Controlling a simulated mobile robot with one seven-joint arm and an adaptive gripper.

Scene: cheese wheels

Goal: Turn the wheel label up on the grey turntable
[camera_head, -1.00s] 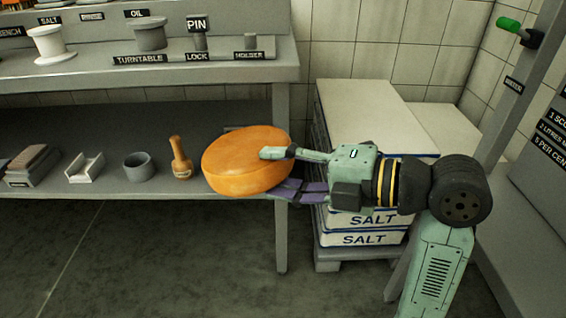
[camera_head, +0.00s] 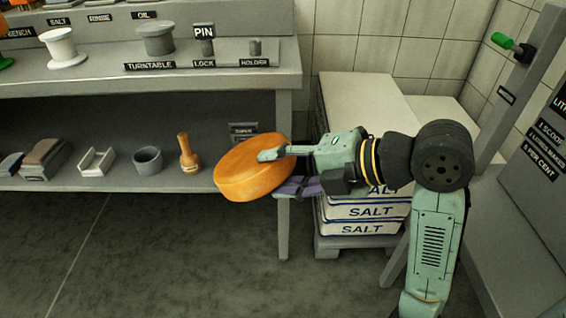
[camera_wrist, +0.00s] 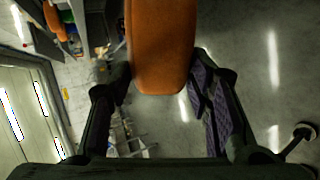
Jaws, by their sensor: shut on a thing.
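An orange cheese wheel (camera_head: 246,172) is in the air in front of the bench's lower shelf, tilted. My gripper (camera_head: 285,170) is shut on its right edge, one finger on the upper face and the purple-padded one below. In the wrist view the wheel (camera_wrist: 160,45) stands between the two fingers (camera_wrist: 160,85). No label shows on the upper face; the underside is hidden. The grey turntable (camera_head: 156,40) stands on the bench top behind its TURNTABLE sign, empty. The pin lock (camera_head: 204,47) and holder (camera_head: 255,48) are to its right.
A white spool-shaped stand (camera_head: 62,48) is left of the turntable. The lower shelf holds a wooden-handled tool (camera_head: 188,155), a grey cup (camera_head: 148,160) and a white cradle (camera_head: 97,162). Stacked salt sacks (camera_head: 365,212) stand behind my arm. The floor at front left is clear.

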